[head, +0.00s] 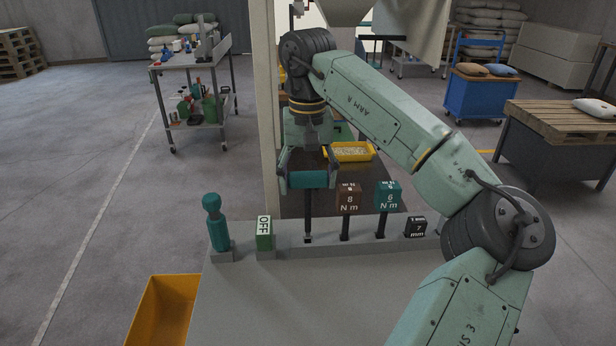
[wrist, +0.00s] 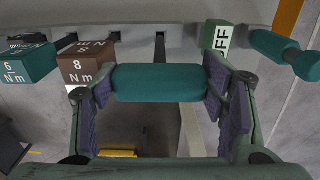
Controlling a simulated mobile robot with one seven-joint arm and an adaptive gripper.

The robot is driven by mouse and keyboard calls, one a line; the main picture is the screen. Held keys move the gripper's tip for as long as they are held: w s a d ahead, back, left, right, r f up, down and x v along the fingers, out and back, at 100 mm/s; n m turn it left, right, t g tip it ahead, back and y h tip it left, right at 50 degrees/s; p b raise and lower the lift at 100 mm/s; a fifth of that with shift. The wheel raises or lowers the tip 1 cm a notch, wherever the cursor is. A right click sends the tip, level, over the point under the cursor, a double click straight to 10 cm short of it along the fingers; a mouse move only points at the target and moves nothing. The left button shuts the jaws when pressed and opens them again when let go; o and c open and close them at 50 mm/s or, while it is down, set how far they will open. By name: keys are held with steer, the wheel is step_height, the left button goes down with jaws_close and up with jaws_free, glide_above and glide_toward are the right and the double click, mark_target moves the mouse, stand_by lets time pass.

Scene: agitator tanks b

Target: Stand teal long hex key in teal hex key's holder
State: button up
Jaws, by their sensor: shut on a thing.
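The teal long hex key has a thick teal handle (head: 307,180) and a dark shaft that points down. My gripper (head: 308,172) is shut on this handle from above. In the wrist view the teal handle (wrist: 160,83) lies crosswise between the two finger pads of my gripper (wrist: 160,92). The shaft's lower end meets a small holder block (head: 307,240) on the grey bench top. I cannot tell how deep the tip sits in it, or whether it only stands over it. The key looks upright.
To the right stand a brown 8 Nm key (head: 348,198), a teal 6 Nm key (head: 388,195) and a black 7 mm block (head: 415,227). To the left are a green OFF block (head: 264,233) and a teal round-headed tool (head: 216,225). A yellow bin (head: 165,308) stands lower left.

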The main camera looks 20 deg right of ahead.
steer(key=shift+f, duration=0.15)
stand_by(0.5)
steer(key=shift+f+b, duration=1.3)
steer(key=shift+f, duration=1.1)
steer(key=o, duration=2)
steer(key=shift+r, duration=0.1)
